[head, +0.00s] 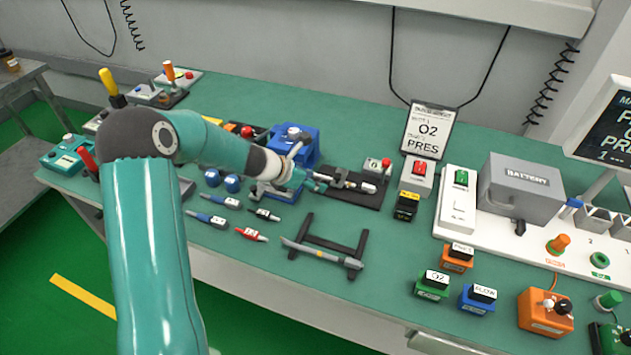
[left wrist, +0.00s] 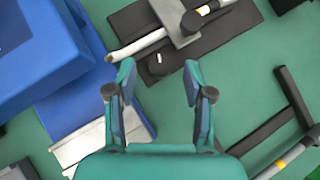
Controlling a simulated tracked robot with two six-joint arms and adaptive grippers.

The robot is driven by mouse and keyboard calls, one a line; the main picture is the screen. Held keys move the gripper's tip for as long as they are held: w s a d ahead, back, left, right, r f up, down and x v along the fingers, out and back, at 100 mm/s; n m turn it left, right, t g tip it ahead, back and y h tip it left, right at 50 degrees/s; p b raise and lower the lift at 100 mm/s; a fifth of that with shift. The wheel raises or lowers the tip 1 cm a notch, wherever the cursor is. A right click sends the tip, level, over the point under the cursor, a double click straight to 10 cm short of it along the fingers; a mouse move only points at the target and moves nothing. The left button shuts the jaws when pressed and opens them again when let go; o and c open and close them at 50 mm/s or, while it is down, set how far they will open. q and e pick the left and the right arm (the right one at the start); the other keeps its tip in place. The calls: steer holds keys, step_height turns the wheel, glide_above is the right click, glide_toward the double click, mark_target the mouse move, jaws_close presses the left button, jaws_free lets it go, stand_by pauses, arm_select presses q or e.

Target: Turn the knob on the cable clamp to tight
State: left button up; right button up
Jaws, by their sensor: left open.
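The cable clamp has a black base plate (head: 352,193) near the middle of the table, with a grey block (left wrist: 182,22) on it. A pale cable end (left wrist: 137,45) sticks out of the block. A black round knob (left wrist: 159,64) with a small pale mark appears beside the block in the left wrist view. My left gripper (head: 318,182) is at the left end of the plate. In the left wrist view its open, empty fingers (left wrist: 159,80) stand on either side of the space just before the knob. I cannot tell if they touch it. My right gripper is not in view.
A blue box (head: 296,143) with a lever stands close to the left gripper. A black stand (head: 330,246) holding a grey tool lies in front of the clamp. A small box with a red button (head: 376,168) stands behind it. Several pens lie front left.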

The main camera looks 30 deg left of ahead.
arm_select(q)
steer(key=v, duration=1)
steer(key=shift+s, duration=0.2)
